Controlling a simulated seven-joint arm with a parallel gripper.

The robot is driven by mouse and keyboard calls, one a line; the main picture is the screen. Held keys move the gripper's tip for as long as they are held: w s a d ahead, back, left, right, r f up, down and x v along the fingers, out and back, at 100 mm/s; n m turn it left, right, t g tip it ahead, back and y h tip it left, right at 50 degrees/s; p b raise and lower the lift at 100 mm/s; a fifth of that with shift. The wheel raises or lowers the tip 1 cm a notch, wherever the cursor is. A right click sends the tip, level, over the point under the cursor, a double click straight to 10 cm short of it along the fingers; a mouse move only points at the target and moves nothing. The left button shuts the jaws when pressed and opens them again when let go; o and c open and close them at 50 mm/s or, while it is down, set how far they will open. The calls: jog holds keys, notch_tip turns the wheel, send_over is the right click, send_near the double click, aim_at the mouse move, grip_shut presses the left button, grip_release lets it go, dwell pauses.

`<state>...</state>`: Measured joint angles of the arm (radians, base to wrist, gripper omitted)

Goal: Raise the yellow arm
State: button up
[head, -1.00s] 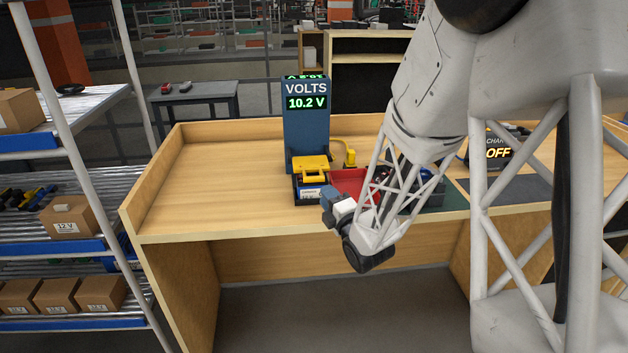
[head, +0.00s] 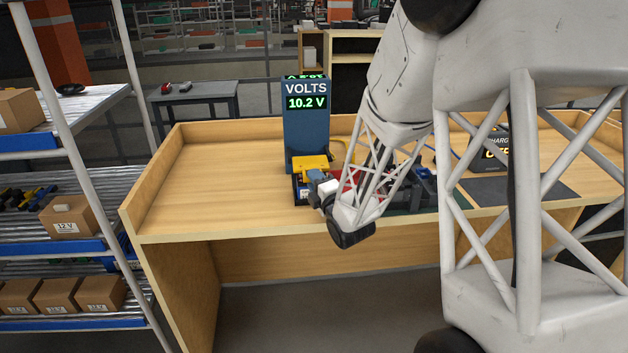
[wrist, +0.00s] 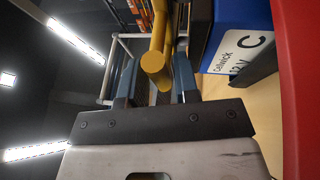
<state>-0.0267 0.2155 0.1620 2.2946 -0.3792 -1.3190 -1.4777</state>
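The yellow arm (head: 309,163) sits low across the battery at the foot of the blue volts stand (head: 306,130), whose display reads 10.2 V. My gripper (head: 318,181) is at the front of the yellow arm, partly hiding it and the battery (head: 299,190). In the wrist view the blue fingers of my gripper (wrist: 155,75) are apart, with the rounded end of the yellow arm (wrist: 156,62) showing between them and a gap on both sides.
A red tray (wrist: 301,90) runs along the right edge in the wrist view; my arm mostly hides it in the head view. A charger reading OFF (head: 488,150) stands at the right. The left part of the wooden bench (head: 215,185) is clear.

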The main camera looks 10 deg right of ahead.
jog(key=shift+w+a, duration=0.1)
jog(key=shift+w, duration=0.15)
grip_shut()
